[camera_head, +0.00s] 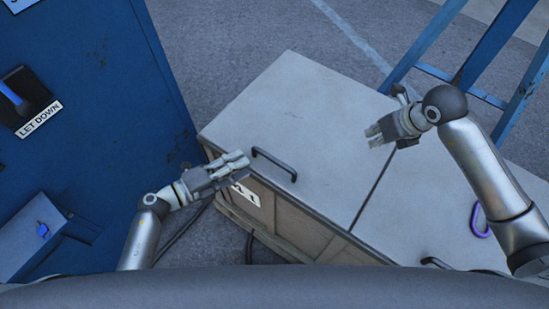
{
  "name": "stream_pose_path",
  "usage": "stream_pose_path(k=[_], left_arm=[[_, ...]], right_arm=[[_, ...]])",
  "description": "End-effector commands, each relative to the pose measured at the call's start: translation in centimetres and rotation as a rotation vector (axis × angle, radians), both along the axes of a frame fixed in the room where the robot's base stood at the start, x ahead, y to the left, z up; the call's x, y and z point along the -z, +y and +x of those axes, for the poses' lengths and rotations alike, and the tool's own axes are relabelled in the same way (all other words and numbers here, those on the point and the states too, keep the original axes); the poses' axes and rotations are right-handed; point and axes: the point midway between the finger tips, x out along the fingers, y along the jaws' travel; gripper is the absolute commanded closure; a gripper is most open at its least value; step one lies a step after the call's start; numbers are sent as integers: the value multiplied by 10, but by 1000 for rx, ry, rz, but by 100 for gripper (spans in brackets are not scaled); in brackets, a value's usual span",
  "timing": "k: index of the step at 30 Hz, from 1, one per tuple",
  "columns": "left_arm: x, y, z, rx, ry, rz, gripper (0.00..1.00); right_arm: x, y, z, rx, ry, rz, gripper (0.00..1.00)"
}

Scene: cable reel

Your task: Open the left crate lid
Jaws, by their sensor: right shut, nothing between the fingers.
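The crate (300,220) is a wooden box with two pale grey lids side by side, split by a dark seam. The left lid (310,110) lies flat and closed. Its dark bar handle (274,162) sits near the front left edge. My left gripper (242,166) is beside that handle, just left of it, over the crate's front edge; I see no grip on the handle, and its fingers are too small to read. My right gripper (370,135) is shut and empty, over the right part of the left lid. My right arm hides part of the right lid (415,205).
A blue cabinet (110,100) with a "LET DOWN" label (40,119) and a lever stands at the left. A blue metal frame (490,50) stands behind the crate. A purple ring (480,221) and another handle (436,262) are on the right lid. Dark cable lies on the floor.

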Motion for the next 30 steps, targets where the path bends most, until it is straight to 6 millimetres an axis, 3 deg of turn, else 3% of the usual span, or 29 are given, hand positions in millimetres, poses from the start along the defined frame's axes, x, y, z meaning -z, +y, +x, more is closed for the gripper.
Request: stream_pose_path(k=[16, 30], left_arm=[[-8, 32, -19, -1, 0, 1, 65], [-10, 37, -22, 1, 0, 1, 65]], right_arm=[[-8, 0, 0, 0, 0, 0, 100], [-11, 0, 0, 0, 0, 0, 100]])
